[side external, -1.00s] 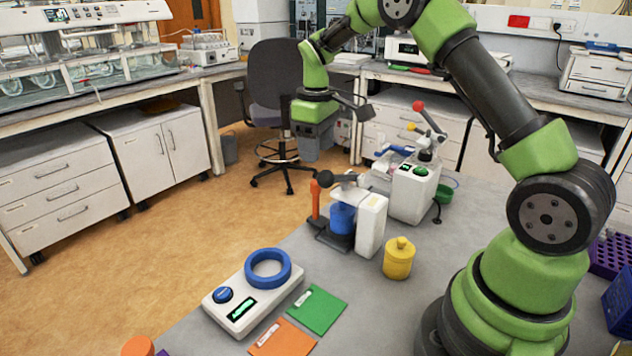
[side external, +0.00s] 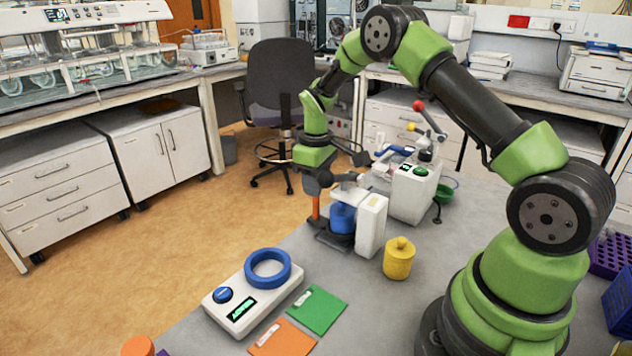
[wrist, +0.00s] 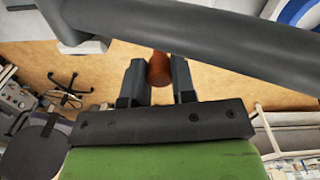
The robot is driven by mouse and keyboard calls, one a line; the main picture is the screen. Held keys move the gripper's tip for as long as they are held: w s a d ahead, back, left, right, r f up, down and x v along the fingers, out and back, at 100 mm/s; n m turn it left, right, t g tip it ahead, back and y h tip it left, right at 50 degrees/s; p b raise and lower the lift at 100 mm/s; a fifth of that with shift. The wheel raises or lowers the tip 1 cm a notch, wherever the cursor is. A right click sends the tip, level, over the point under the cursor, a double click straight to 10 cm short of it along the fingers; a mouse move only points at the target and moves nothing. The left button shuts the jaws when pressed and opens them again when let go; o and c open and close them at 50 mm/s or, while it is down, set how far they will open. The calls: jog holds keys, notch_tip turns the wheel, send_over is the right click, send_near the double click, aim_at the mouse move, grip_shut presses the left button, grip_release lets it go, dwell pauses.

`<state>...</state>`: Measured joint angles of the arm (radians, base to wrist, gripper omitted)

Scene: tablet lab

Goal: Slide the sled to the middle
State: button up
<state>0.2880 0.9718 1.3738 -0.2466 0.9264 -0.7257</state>
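The small press (side external: 371,226) stands on the bench, with a white body, a dark lever arm and a dark base. A blue cup (side external: 342,218) sits over its base, and an upright orange handle (side external: 315,210) stands at its left. I cannot tell which of these parts belong to the sled.
The press's dark lever arm crosses close to my gripper. A white device with a green button (side external: 412,190) stands behind. A yellow jar (side external: 398,258), a white device with a blue ring (side external: 245,302), and green (side external: 318,308) and orange (side external: 284,338) cards lie in front.

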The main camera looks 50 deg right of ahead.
grip_shut()
jog(key=d, duration=0.8)
jog(key=shift+d, duration=0.25)
jog(key=o, duration=0.8)
grip_release()
jog(key=shift+c, duration=0.2)
notch_tip(320, 180, up, 10)
jog(key=shift+a, duration=0.1)
